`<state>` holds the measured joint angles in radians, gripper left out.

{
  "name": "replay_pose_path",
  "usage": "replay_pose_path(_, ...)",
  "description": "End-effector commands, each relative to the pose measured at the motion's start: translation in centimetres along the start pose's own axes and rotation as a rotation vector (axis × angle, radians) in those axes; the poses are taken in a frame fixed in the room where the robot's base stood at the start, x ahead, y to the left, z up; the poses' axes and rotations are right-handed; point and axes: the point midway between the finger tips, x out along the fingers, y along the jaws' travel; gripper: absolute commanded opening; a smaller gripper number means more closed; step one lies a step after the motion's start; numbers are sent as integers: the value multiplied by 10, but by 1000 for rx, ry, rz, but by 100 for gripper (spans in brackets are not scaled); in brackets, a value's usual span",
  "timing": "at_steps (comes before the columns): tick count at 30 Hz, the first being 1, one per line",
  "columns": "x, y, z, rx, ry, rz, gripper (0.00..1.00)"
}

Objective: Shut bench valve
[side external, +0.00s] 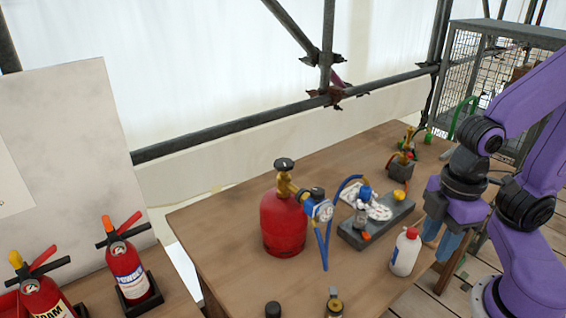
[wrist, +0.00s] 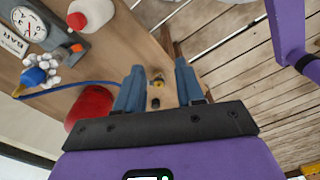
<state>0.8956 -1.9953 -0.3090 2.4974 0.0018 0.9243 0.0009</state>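A grey block (side external: 365,234) on the wooden bench carries a blue-knobbed fitting (side external: 364,196) and an orange-red part; I cannot tell which fitting is the bench valve. In the wrist view the block (wrist: 68,47) lies at upper left, with a gauge (wrist: 28,22) and the blue-knobbed fitting (wrist: 36,74). A blue hose runs from it towards the red cylinder (side external: 284,224). My gripper (wrist: 160,76) is open, its blue fingers apart with nothing held. In the side view it hangs at the bench's right edge, beyond the white bottle (side external: 405,252).
A small brass fitting (side external: 334,304) and a black cap (side external: 273,310) sit at the bench's front. Another brass fitting on a dark block (side external: 400,168) stands at the back. Plank flooring (wrist: 250,85) lies beyond the bench edge.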

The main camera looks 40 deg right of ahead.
Motion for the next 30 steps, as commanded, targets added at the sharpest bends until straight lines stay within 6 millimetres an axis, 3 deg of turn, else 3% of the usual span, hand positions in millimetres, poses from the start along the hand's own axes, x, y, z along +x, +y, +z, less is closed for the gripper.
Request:
replay_pose_path(1, -4, 0, -1, 0, 5, 0, 55)
replay_pose_path(3, -12, 0, -2, 0, 8, 0, 75)
replay_pose_path(10, -52, 0, -3, 7, 4, -3, 75)
replay_pose_path(22, -40, 2, -22, 546, -204, -287, 75)
replay_pose_path(26, -40, 11, -41, 815, -285, -453, 75)
replay_pose_path(30, -42, 34, -69, 1137, -362, -681, 75)
